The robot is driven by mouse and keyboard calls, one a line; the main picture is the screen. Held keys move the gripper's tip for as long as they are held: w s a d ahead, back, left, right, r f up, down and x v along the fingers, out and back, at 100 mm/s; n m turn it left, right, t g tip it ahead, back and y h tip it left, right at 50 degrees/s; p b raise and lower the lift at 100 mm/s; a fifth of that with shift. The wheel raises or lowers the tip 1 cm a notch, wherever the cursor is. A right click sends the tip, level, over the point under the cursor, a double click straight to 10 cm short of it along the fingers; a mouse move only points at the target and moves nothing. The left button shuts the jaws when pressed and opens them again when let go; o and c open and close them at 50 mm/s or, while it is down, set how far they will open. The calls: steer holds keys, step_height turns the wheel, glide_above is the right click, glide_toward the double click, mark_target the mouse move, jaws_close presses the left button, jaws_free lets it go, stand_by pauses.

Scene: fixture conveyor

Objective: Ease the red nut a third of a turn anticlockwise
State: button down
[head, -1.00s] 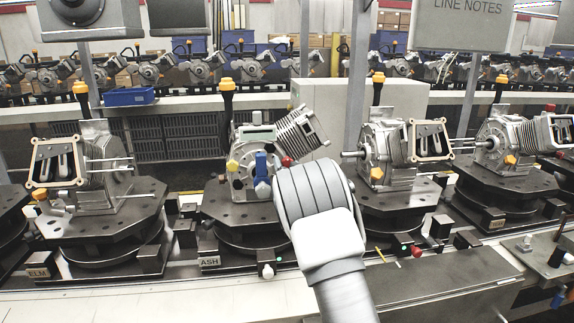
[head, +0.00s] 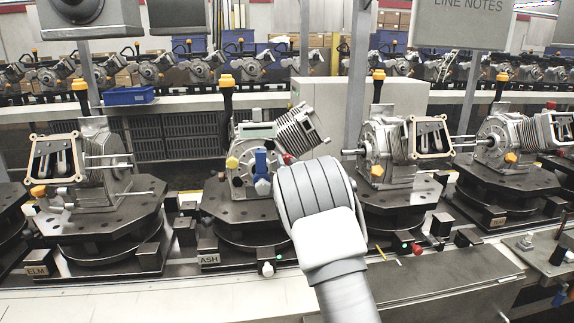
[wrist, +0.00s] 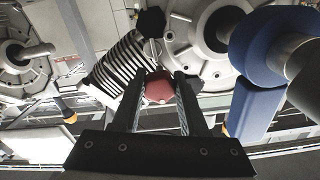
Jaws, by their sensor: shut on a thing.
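The red nut (wrist: 158,88) sits between the two dark fingers of my gripper (wrist: 161,82) in the wrist view. My gripper is shut on it. In the head view only a small red edge of the nut (head: 287,158) shows beside my pale wrist, which hides the fingers. The nut is on the engine (head: 255,142) on the fixture labelled ASH. How far the nut is turned cannot be read from these views.
A blue part (wrist: 255,75) is close to the right of my fingers, and a finned cylinder (wrist: 120,65) is to the left. A yellow knob (head: 232,163) is on the same engine. Other engines stand on fixtures either side, such as the ELM one (head: 85,225).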

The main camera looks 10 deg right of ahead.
steer(key=n+b, duration=0.1)
steer(key=b, duration=0.1)
steer(key=n+b, duration=0.2)
steer(key=shift+f, duration=0.25)
steer(key=n+b, duration=0.2)
steer(key=n, duration=0.1)
steer(key=shift+d+b, duration=0.1)
steer(key=shift+b, duration=0.25)
steer(key=n+b, duration=0.4)
steer(key=n, duration=0.1)
steer(key=shift+r+b, duration=0.1)
steer(key=shift+b, duration=0.3)
steer(key=n+b, duration=0.2)
steer(key=n, duration=0.1)
steer(key=n+b, duration=0.1)
steer(key=n, duration=0.1)
steer(key=shift+d+r+n+b, duration=0.15)
steer(key=shift+n+b, duration=0.25)
steer(key=n+b, duration=0.1)
steer(key=n, duration=0.1)
steer(key=n+b, duration=0.1)
steer(key=n, duration=0.1)
steer(key=n+b, duration=0.1)
steer(key=n, duration=0.1)
steer(key=shift+r, duration=0.25)
steer(key=shift+c, duration=2.2)
jaws_free()
